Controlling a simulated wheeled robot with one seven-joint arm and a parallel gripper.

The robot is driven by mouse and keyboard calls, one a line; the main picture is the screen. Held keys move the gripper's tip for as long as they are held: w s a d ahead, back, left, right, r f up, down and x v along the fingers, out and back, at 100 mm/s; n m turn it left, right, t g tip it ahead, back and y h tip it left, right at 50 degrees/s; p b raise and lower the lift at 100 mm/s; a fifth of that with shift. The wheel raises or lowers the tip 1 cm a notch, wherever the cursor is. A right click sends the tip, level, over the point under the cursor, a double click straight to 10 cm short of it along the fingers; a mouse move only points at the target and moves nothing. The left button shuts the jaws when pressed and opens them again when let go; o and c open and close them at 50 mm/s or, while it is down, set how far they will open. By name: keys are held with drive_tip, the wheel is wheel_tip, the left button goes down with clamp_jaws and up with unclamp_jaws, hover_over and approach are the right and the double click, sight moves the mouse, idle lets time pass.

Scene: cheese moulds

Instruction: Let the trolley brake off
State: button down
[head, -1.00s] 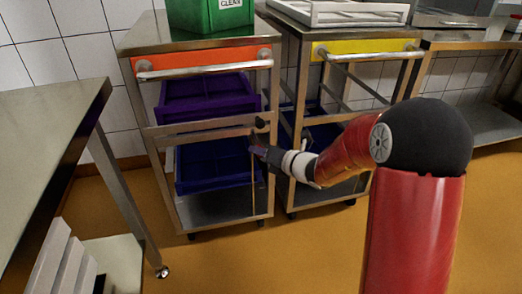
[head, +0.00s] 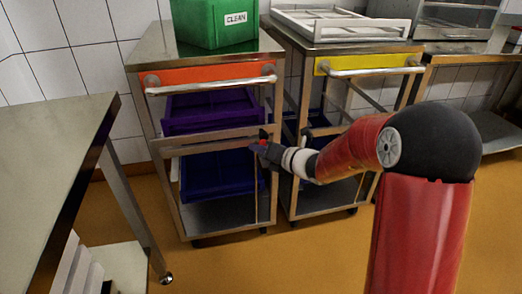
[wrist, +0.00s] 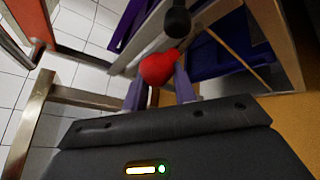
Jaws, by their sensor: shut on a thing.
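The trolley with the orange front panel (head: 210,74) stands left of centre in the head view. At its right front post is a red knob (wrist: 160,68), with a black knob (wrist: 177,20) just beyond it in the wrist view. In the head view the black knob (head: 264,132) sits above my gripper (head: 259,147). My gripper (wrist: 160,86) is shut on the red knob, one finger on each side of it. The lever behind the red knob is mostly hidden, so I cannot tell its position.
A second trolley with a yellow panel (head: 368,64) stands close on the right. A green crate (head: 213,22) marked CLEAN is on the orange trolley, with purple (head: 210,112) and blue (head: 215,175) crates below. A steel table (head: 50,150) stands at left; orange floor lies between.

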drive_tip(key=shift+w+d+r+t, duration=0.25)
drive_tip(key=shift+w+r, duration=0.1)
drive_tip(key=shift+r, duration=0.1)
drive_tip(key=shift+w+d+r+t, duration=0.2)
drive_tip(key=shift+w+r, duration=0.1)
drive_tip(key=shift+r, duration=0.15)
drive_tip(key=c, duration=1.1)
unclamp_jaws()
drive_tip(key=shift+g, duration=0.35)
drive_tip(key=s+d, duration=0.1)
drive_tip(key=s, duration=0.1)
drive_tip(key=s+d, duration=0.3)
drive_tip(key=s, duration=0.1)
drive_tip(key=shift+d+r, duration=0.15)
drive_tip(key=shift+d, duration=0.1)
drive_tip(key=shift+s, duration=0.1)
